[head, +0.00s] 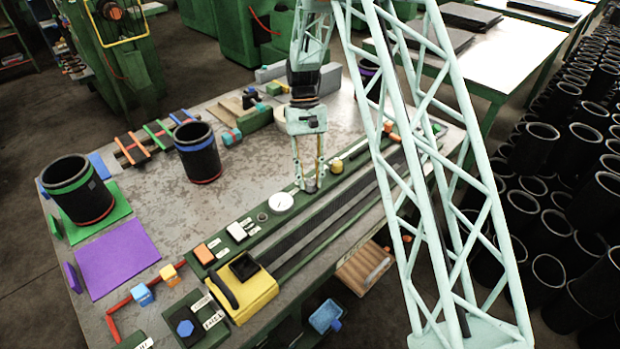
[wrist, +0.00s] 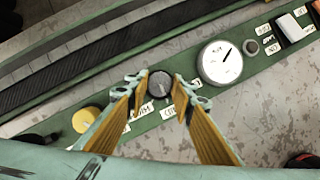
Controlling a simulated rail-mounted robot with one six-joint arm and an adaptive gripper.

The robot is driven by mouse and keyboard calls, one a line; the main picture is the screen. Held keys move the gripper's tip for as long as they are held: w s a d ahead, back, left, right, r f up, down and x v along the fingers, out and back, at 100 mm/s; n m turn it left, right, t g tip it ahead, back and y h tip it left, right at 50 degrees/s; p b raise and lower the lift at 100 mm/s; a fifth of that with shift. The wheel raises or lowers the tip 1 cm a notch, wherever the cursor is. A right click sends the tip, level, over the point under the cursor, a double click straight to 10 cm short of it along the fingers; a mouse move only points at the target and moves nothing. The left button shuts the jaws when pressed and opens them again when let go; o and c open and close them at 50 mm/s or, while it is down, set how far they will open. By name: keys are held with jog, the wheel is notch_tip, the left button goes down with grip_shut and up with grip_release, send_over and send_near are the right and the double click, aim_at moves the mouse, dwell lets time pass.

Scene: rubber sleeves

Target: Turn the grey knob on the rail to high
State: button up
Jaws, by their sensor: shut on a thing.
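The grey knob (wrist: 160,84) sits on the green rail (wrist: 262,73), between the white dial gauge and a yellow knob. My gripper (wrist: 159,83) is over the rail with its two fingers on either side of the grey knob, shut on it. White labels (wrist: 167,112) stand beside the knob, partly hidden by the fingers and too small to read surely. I cannot tell which setting the knob's mark points to. In the head view my gripper (head: 309,187) points straight down onto the rail, and the grey knob (head: 311,186) shows small between the fingertips.
The white dial gauge (head: 280,202) and the yellow knob (head: 337,166) flank my gripper on the rail. A dark ribbed belt (head: 325,213) runs alongside. A yellow box (head: 258,300) stands at the front. Two black sleeves (head: 197,152) stand at the left, near a purple mat (head: 117,258).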

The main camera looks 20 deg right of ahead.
jog(key=m, duration=0.2)
jog(key=m+y+p, duration=0.1)
jog(key=shift+d+r+m+y, duration=0.1)
jog(key=shift+d+m+y, duration=0.1)
jog(key=shift+m+y, duration=0.15)
jog(key=m+t+y+p, duration=0.1)
jog(key=m, duration=0.4)
jog(key=shift+s, duration=0.15)
jog(key=shift+y, duration=0.25)
jog(key=o, duration=0.8)
jog(key=shift+o, duration=0.2)
jog(key=shift+d, duration=0.1)
jog(key=v, duration=1.1)
jog(key=shift+r, duration=0.45)
jog(key=shift+s+r+t, duration=0.1)
jog(key=shift+t, duration=0.2)
